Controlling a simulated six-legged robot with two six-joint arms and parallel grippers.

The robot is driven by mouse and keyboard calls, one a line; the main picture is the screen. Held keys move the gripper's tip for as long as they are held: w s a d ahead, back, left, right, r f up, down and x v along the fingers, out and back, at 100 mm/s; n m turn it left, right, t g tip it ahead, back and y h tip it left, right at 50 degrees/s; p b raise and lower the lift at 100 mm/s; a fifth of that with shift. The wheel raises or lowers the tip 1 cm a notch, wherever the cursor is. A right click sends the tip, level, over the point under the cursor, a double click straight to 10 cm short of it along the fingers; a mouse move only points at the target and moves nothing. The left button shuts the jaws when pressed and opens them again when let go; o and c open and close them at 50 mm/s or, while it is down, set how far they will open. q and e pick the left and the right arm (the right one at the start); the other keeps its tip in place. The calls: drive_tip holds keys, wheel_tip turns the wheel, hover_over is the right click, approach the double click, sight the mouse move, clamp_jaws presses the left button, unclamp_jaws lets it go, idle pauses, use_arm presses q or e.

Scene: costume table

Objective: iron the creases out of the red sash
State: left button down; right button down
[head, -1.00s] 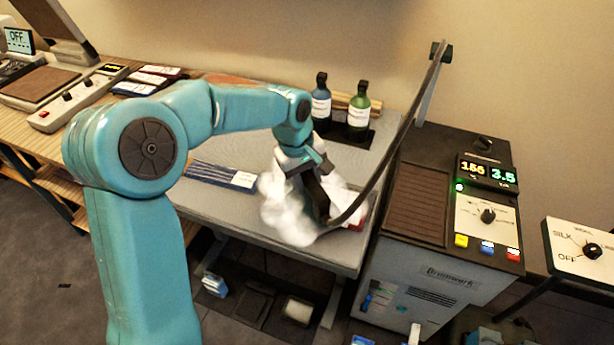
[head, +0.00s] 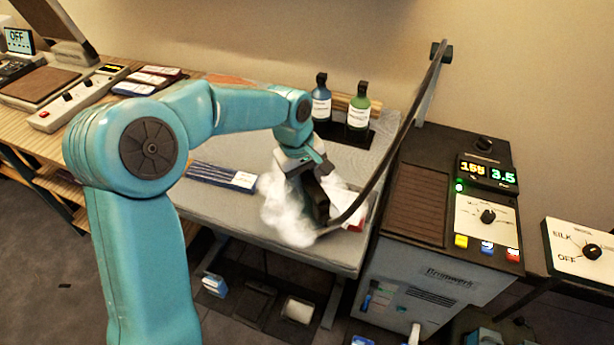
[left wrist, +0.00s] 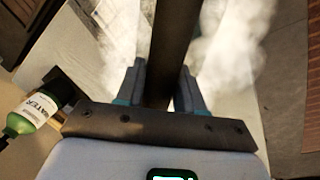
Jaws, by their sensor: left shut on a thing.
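My left gripper (head: 308,164) is shut on the dark handle of a steam iron (head: 317,200) over the right front of the grey pressing table (head: 270,232). In the left wrist view the fingers (left wrist: 162,88) clasp the handle (left wrist: 172,45) from both sides. White steam surrounds the iron and hides its sole, so I cannot tell whether it touches cloth. A small red and white patch (head: 357,222), perhaps the red sash's end, shows right of the iron. The rest of the sash and any creases are hidden. My right gripper is not in view.
A black hose (head: 385,150) arcs from the iron to a stand beside the steam station (head: 415,275). Blue (head: 321,100) and green (head: 359,108) bottles stand at the table's back. A dial box (head: 583,250) stands far right.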

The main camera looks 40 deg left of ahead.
use_arm(q)
drive_tip(key=shift+w+r+p, duration=0.1)
drive_tip(key=shift+r+p, duration=0.4)
drive_tip(key=shift+r, duration=0.3)
wheel_tip(320, 180, up, 2)
drive_tip(key=shift+r+p, duration=0.1)
drive_tip(key=shift+p, duration=0.65)
drive_tip(key=shift+r+p, duration=0.5)
drive_tip(key=shift+r, duration=0.15)
